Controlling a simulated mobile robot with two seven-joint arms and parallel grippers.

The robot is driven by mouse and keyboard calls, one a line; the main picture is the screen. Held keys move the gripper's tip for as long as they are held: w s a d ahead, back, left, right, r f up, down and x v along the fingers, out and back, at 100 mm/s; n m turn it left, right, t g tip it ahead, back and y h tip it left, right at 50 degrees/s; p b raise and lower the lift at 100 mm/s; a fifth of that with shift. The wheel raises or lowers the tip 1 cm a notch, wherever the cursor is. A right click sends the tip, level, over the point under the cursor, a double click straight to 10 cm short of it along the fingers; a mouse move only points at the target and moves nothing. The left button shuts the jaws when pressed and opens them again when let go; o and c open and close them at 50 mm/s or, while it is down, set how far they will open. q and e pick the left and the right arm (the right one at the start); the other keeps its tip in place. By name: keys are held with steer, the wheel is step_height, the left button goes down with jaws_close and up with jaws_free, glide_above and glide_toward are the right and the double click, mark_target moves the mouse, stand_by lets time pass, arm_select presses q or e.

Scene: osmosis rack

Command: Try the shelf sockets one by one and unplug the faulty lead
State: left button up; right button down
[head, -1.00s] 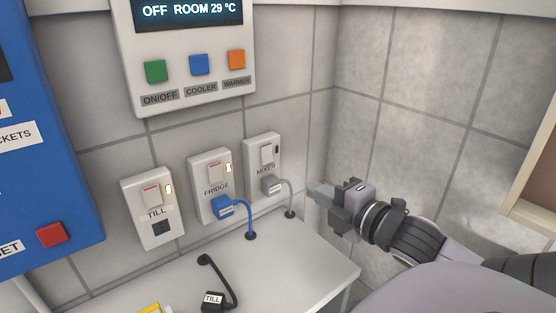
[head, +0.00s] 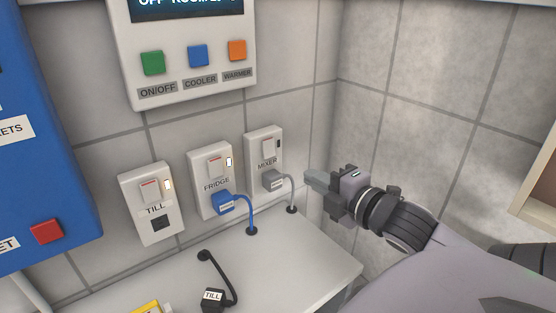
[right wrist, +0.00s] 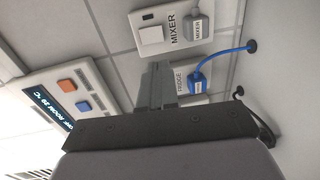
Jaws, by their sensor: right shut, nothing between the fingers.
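Three white wall sockets stand in a row: TILL (head: 150,204), FRIDGE (head: 211,170) and MIXER (head: 264,150). The TILL and FRIDGE indicators glow; the MIXER indicator is dark. The TILL socket is empty, and its black TILL plug (head: 213,300) lies on the shelf. The blue fridge plug (head: 224,203) and grey mixer plug (head: 272,182) sit in their sockets, also seen in the right wrist view (right wrist: 195,85) and (right wrist: 198,29). My right gripper (head: 310,180) is shut and empty, just right of the mixer plug and apart from it. My left gripper is out of view.
The white shelf (head: 290,258) has cord holes along its back. Above is a control panel (head: 186,98) with green, blue and orange buttons. A blue box (head: 45,200) with a red button is at left. A tiled side wall is close behind my right gripper.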

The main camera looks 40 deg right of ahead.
mark_target(270, 155)
steer(key=w, duration=0.4)
steer(key=w+d+f+p, duration=0.1)
steer(key=w, duration=0.7)
steer(key=shift+w+d+f, duration=0.15)
steer(key=shift+d+f, duration=0.05)
steer(key=shift+f, duration=0.05)
steer(key=shift+w+f+b, duration=0.1)
steer(key=shift+f+b, duration=0.2)
steer(key=shift+b, duration=0.25)
steer(key=shift+t+b, duration=0.35)
steer(key=shift+t, duration=0.05)
steer(key=shift+r+p, duration=0.25)
steer(key=shift+p, duration=0.05)
